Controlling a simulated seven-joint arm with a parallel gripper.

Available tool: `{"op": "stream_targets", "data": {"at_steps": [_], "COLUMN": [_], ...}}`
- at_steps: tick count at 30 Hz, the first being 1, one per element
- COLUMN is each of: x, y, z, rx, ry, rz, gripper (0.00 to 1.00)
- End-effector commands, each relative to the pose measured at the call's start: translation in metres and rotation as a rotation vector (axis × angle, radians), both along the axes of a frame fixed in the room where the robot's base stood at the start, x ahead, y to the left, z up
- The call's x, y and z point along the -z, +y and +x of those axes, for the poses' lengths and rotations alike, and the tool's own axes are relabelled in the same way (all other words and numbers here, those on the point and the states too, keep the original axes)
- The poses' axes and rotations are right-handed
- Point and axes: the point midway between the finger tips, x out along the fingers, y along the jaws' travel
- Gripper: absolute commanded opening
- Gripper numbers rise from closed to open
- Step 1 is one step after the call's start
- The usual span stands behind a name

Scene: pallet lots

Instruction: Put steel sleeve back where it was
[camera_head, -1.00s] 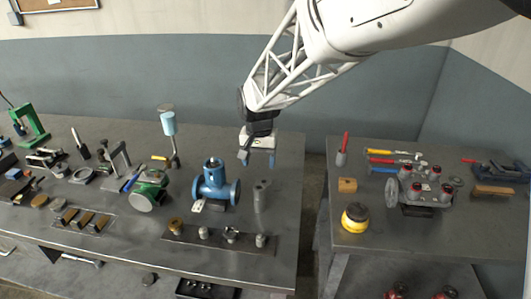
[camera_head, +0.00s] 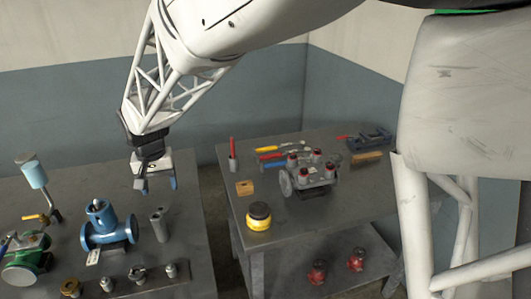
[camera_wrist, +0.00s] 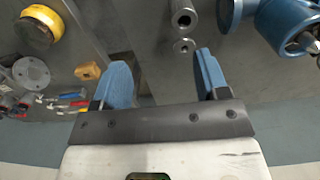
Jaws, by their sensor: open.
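A grey cylinder with a bore (camera_head: 159,225), which looks like the steel sleeve, stands upright on the left bench beside a blue valve (camera_head: 107,228). It also shows at the top of the wrist view (camera_wrist: 183,15), with a small flat ring (camera_wrist: 184,46) nearby. My gripper (camera_head: 158,183) is open and empty, above and behind the cylinder near the bench's right edge. In the wrist view its blue fingers (camera_wrist: 160,80) are spread with nothing between them. Several smaller steel pieces, such as one (camera_head: 137,273), stand on a dark plate at the front.
A gap separates the left bench from the right bench (camera_head: 215,205). The right bench holds a yellow-and-black round item (camera_head: 258,216), a wooden block (camera_head: 245,188), a red-handled tool (camera_head: 233,155) and a grey flanged assembly (camera_head: 310,175). Red parts (camera_head: 318,272) sit on its lower shelf.

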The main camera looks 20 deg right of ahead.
Motion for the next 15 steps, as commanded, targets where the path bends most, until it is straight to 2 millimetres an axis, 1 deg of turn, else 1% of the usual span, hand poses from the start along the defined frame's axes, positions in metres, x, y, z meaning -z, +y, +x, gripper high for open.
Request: {"op": "stream_targets", "data": {"at_steps": [1,5,7,11,15], "x": [-0.011,-0.030,-0.039,-0.054,-0.065], "y": [-0.013,-0.051,-0.072,-0.111,-0.148], "z": [-0.006,-0.027,-0.040,-0.068,-0.102], "rx": [0.003,0.006,0.007,0.011,0.012], "ry": [-0.013,-0.033,-0.045,-0.068,-0.092], "rz": [0.005,0.011,0.014,0.017,0.018], "gripper": [0.68,0.68,0.68,0.68,0.68]}}
